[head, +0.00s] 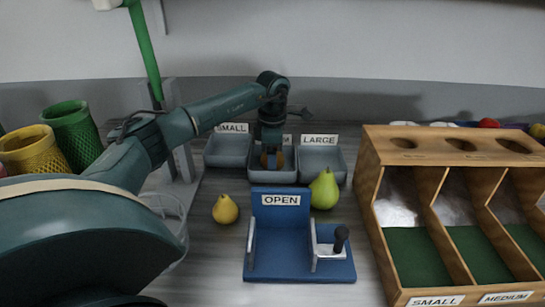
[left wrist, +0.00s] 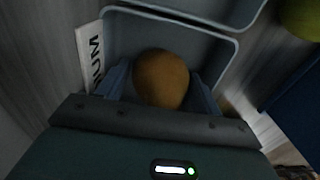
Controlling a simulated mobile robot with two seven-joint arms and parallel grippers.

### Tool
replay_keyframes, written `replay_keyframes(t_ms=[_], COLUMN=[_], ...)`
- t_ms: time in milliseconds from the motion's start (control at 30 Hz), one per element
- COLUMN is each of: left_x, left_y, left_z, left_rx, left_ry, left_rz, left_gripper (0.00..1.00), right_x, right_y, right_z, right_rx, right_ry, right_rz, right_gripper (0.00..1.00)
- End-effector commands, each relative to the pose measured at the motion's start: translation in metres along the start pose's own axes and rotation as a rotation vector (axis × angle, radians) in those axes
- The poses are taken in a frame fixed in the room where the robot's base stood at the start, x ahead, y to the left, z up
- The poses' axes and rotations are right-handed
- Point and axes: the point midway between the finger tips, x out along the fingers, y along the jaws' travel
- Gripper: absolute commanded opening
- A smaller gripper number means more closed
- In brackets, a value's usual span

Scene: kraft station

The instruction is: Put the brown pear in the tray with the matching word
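The brown pear (head: 271,159) is at the middle tray (head: 272,177), whose label is mostly hidden by my arm, with "UM" showing in the left wrist view. My left gripper (head: 271,150) points down over this tray. In the left wrist view its fingers lie against both sides of the brown pear (left wrist: 162,80), shut on it, inside the tray outline (left wrist: 200,30). I cannot tell if the pear touches the tray floor. The SMALL tray (head: 228,152) is to the left and the LARGE tray (head: 321,162) to the right. My right gripper is not in view.
A yellow pear (head: 225,209) and a green pear (head: 324,190) stand beside a blue stand marked OPEN (head: 281,225). A wooden sorter (head: 455,215) with green-floored bays fills the right. Yellow (head: 28,150) and green (head: 72,135) baskets are at the left.

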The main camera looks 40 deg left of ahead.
Motion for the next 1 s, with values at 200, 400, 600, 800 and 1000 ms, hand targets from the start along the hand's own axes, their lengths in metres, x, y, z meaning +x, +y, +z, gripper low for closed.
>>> replay_keyframes(t_ms=[200, 400, 600, 800, 1000], left_x=[-0.006, -0.039, -0.083, -0.114, -0.124], left_y=[0.0, 0.001, 0.001, 0.0, 0.0], left_z=[0.001, 0.001, 0.001, 0.001, 0.001], left_rx=[0.0, 0.001, 0.0, 0.001, 0.0], left_ry=[-0.002, -0.005, -0.004, -0.002, -0.001], left_rz=[0.002, 0.005, 0.004, 0.002, 0.0], left_gripper=[0.66, 0.66, 0.66, 0.66, 0.66], right_x=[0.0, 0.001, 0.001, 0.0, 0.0], right_y=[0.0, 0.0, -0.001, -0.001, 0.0], right_z=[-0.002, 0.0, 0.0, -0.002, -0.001], right_rx=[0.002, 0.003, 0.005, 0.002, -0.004], right_ry=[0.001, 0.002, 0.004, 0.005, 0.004], right_rz=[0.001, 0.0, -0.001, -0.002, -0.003], right_gripper=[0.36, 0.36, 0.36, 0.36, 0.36])
